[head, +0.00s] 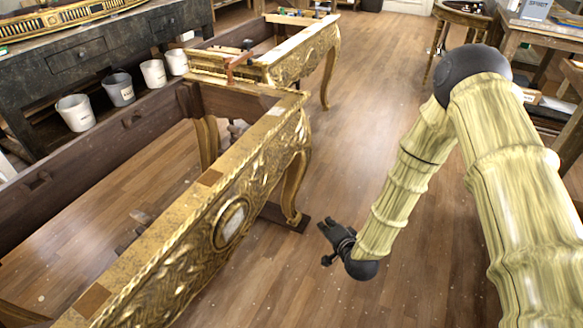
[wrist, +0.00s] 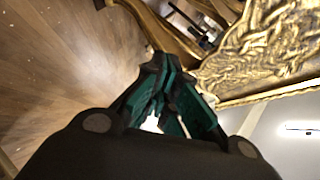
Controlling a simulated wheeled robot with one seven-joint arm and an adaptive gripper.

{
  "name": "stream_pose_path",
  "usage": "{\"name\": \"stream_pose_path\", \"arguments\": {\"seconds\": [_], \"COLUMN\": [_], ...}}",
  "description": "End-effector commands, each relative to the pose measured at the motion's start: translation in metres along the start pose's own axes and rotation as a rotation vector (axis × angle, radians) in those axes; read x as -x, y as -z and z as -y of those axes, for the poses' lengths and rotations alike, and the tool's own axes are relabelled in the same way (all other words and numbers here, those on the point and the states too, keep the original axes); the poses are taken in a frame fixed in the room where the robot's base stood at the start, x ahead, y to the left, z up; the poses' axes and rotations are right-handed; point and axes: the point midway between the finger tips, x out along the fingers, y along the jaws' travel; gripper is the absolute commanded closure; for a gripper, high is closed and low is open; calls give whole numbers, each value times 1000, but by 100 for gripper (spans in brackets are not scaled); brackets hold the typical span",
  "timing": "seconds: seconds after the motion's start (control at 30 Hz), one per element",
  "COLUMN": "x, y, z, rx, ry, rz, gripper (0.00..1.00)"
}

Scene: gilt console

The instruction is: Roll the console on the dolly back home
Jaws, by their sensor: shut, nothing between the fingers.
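The gilt console (head: 235,205) fills the left of the head view, an open-topped frame with a carved front, an oval medallion and a dark wooden back rail. Its near right leg stands on a dark flat board (head: 283,216), perhaps part of the dolly; no wheels are visible. My gripper (head: 327,244) is low over the floor, just right of that leg and board, apart from the console in the head view. It is shut and empty. In the wrist view, the gripper's teal-lined fingers (wrist: 166,85) show before the carved gilt front (wrist: 262,45). Contact cannot be told there.
A second gilt frame (head: 318,42) stands behind the console, with clamps and tools on it. A dark bench (head: 75,60) with several buckets runs along the left. Worktables (head: 540,28) stand at right. Bare wood floor (head: 375,75) lies between.

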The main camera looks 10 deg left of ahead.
Motion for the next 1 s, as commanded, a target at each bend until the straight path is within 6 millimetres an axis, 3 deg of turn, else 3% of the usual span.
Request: {"name": "stream_pose_path", "arguments": {"seconds": [0.03,0.1,0.2,0.3,0.57,1.0], "x": [-22,-40,-54,-61,-74,-138], "y": [7,17,28,35,42,50], "z": [22,57,96,120,141,169], "rx": [-63,-150,-246,-306,-342,-339], "ry": [90,201,325,402,448,444], "rz": [-27,-47,-58,-58,-56,-56], "gripper": [100,100,100,100,100,100]}}
